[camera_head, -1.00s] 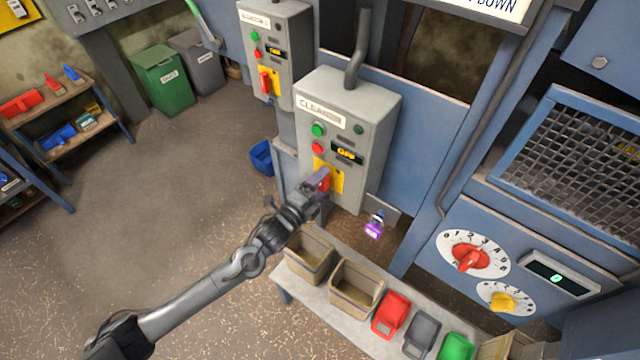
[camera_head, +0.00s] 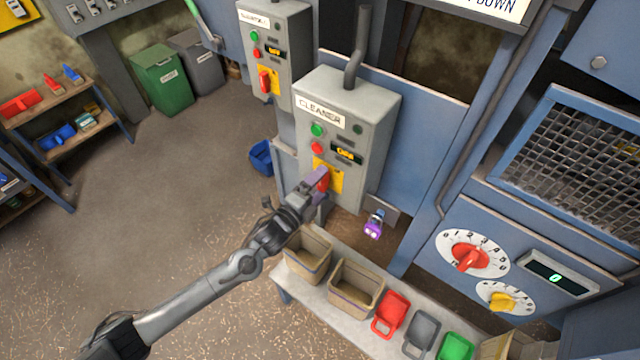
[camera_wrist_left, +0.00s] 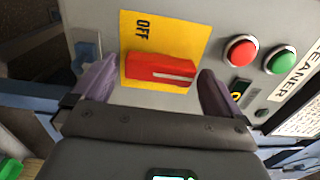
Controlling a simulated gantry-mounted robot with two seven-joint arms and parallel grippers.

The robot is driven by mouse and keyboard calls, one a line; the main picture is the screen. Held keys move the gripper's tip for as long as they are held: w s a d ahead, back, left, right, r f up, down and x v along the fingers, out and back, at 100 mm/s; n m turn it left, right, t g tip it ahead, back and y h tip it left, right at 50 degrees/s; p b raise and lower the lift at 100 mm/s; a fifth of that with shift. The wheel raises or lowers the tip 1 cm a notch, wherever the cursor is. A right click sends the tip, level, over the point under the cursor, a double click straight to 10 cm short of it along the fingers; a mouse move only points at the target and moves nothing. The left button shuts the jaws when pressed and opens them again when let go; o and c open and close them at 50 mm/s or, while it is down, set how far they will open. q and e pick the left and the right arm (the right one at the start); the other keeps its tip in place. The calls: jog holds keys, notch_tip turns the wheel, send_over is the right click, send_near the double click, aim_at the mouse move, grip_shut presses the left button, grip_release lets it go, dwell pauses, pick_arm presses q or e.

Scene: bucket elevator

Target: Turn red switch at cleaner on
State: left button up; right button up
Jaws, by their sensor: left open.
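The cleaner (camera_head: 365,115) is a grey wall box labelled CLEANER with a green button, a red button and a small lit display. Its red switch (camera_head: 325,181) sits on a yellow plate low on the front. My left gripper (camera_head: 319,184) is at this switch, its purple fingers partly hiding it. In the left wrist view the red switch handle (camera_wrist_left: 160,69) lies between the two open fingers, with a small gap visible on the right side. The word OFF shows on the yellow plate (camera_wrist_left: 185,30) beside the handle. My right gripper is not in view.
A similar grey box (camera_head: 285,25) with its own red switch stands behind to the left. Below the cleaner are a small purple item (camera_head: 373,229) and a bench with bins (camera_head: 356,286) and coloured scoops. A panel with dials (camera_head: 472,254) is at right.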

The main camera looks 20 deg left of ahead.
pick_arm(q)
jog(key=v, duration=1)
